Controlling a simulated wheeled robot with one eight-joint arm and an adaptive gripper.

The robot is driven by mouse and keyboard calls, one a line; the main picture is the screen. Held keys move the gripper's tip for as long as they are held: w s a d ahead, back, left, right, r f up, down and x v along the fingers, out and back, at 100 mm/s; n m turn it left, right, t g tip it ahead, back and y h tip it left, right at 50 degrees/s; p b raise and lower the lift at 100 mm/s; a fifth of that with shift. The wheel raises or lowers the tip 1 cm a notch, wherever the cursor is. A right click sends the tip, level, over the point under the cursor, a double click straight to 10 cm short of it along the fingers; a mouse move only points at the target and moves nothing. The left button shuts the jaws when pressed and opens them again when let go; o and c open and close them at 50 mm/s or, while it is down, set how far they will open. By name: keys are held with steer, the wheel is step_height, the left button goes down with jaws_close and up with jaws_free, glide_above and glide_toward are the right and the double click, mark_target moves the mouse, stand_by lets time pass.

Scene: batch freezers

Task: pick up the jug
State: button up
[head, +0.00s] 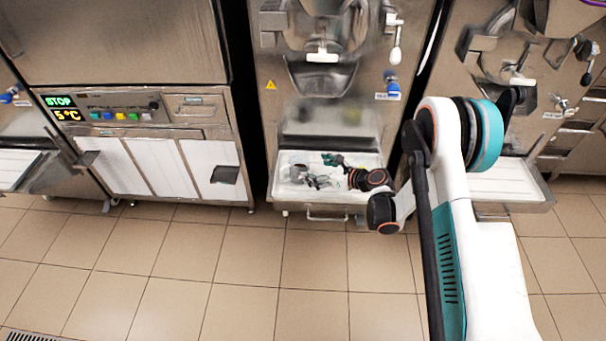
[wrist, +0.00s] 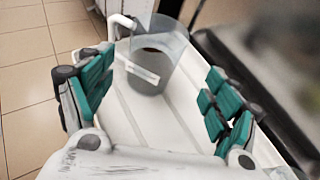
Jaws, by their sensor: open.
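The jug (wrist: 163,74) is a grey, see-through vessel standing on a white tray (wrist: 185,120), seen from above in the wrist view. Its pale handle (wrist: 120,20) sticks out at the upper left. A white label is on its near side. My gripper (wrist: 161,64) is open, with green finger pads to the left and right of the jug in the picture, and nothing is held. I cannot tell whether a pad touches it. In the head view my gripper (head: 322,172) is over the tray (head: 345,190) below the middle machine; the jug cannot be made out clearly there.
The middle freezer (head: 320,100) rises behind the tray, with a spout and lever above. Another machine with a tray (head: 505,185) stands to the right, and a cabinet with a lit panel (head: 120,108) to the left. The tiled floor (head: 240,270) in front is clear.

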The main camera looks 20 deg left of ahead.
mark_target(307, 170)
steer(key=shift+s+a+f, duration=0.1)
steer(key=shift+f, duration=0.3)
steer(key=shift+a+f, duration=0.2)
steer(key=b+x, duration=0.3)
steer(key=x, duration=0.4)
steer(key=shift+s, duration=0.2)
steer(key=c, duration=1.3)
